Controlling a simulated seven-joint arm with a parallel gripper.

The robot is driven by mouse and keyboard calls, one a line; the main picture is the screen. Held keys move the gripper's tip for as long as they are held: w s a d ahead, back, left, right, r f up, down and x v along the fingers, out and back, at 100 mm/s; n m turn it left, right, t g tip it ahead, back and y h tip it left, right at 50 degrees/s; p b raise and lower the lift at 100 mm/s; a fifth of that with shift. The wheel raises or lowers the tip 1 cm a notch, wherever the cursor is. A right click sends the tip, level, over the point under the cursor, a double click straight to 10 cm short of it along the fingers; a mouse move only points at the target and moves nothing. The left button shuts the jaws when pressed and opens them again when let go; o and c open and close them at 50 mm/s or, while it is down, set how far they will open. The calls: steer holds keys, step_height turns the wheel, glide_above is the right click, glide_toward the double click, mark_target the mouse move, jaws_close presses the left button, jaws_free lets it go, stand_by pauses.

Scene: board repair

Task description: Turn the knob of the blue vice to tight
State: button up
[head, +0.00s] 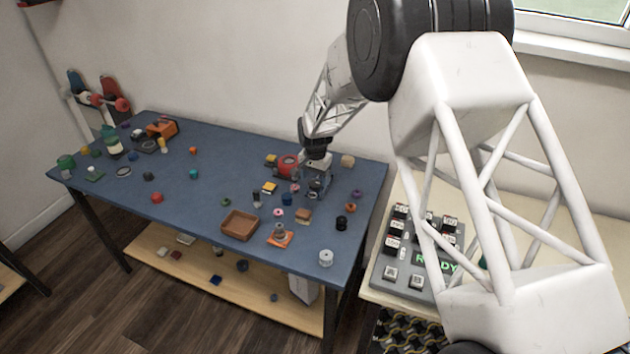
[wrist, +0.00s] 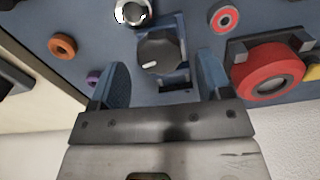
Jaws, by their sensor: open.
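In the wrist view the dark round knob (wrist: 158,50) with a white pointer mark sits on a blue body, which I take to be the blue vice (wrist: 180,76). The mark points to the lower left of the picture. My gripper (wrist: 161,62) is open, with one finger on the left and one on the right of the knob. Gaps show between the fingers and the knob. In the head view my gripper (head: 317,183) is low over the right part of the blue table; I cannot clearly make out the vice there.
A red round part (wrist: 265,73) in a grey bracket stands close to the right finger. A silver ring-shaped part (wrist: 132,12) lies beyond the knob. An orange ring (wrist: 62,46) lies to the left. A brown tray (head: 240,225) and several small parts crowd the blue table (head: 215,176).

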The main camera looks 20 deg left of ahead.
mark_target(315, 182)
steer(key=shift+r, duration=3.1)
steer(key=shift+d+r, duration=0.1)
steer(key=shift+d+r, duration=0.25)
steer(key=s+d+r, duration=0.5)
steer(key=d+r, duration=0.2)
steer(key=d, duration=0.3)
steer(key=s+d+r+t, duration=0.1)
steer(key=s+d+r, duration=0.3)
steer(key=d+r, duration=0.55)
steer(key=s+d+r, duration=0.5)
steer(key=d+r, duration=0.1)
steer(key=d, duration=0.6)
steer(key=s+d, duration=0.9)
steer(key=s, duration=0.6)
steer(key=s+d+t, duration=0.1)
steer(key=s+d, duration=0.8)
steer(key=s, duration=0.5)
steer(key=shift+s+d+r+n+t, duration=0.3)
steer(key=shift+s+d+r+n, duration=0.05)
steer(key=shift+r+n, duration=0.1)
